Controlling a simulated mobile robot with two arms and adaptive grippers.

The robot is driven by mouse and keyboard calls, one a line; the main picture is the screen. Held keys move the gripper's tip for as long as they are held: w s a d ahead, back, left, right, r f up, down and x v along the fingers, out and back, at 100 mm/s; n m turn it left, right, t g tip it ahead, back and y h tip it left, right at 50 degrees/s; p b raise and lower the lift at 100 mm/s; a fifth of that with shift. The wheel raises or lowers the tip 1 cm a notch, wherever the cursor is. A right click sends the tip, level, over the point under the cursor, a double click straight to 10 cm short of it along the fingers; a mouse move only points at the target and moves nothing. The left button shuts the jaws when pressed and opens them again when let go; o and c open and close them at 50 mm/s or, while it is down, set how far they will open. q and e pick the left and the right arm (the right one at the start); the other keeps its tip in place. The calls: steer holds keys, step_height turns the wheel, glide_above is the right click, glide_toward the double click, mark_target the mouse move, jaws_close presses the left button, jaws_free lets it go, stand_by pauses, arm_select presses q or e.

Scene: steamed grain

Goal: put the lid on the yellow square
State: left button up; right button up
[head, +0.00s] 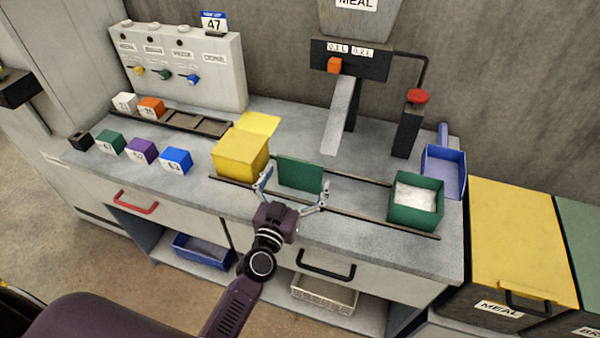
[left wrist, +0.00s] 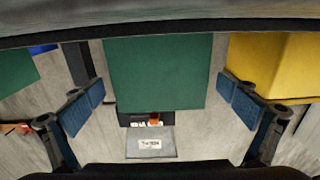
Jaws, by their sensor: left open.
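The green lid (head: 300,173) shows as a flat square panel above the middle of the counter, between the yellow box and the green box. My left gripper (head: 296,182) is open, with one finger near each side of the lid. In the left wrist view the lid (left wrist: 158,70) lies between the two spread finger pads (left wrist: 163,100), with gaps on both sides. I cannot tell what the lid rests on. The yellow square (head: 258,123) lies flat on the counter behind the yellow box (head: 240,153), which hides part of it. My right gripper is not in view.
Dark rails (head: 375,220) run along the counter. A dispenser chute (head: 340,115) hangs behind the lid. Small coloured blocks (head: 143,150) stand at the left.

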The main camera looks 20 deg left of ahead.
arm_select(q)
steer(key=shift+w, duration=0.1)
steer(key=c, duration=1.2)
steer(key=shift+o, duration=0.2)
steer(key=shift+r, duration=0.1)
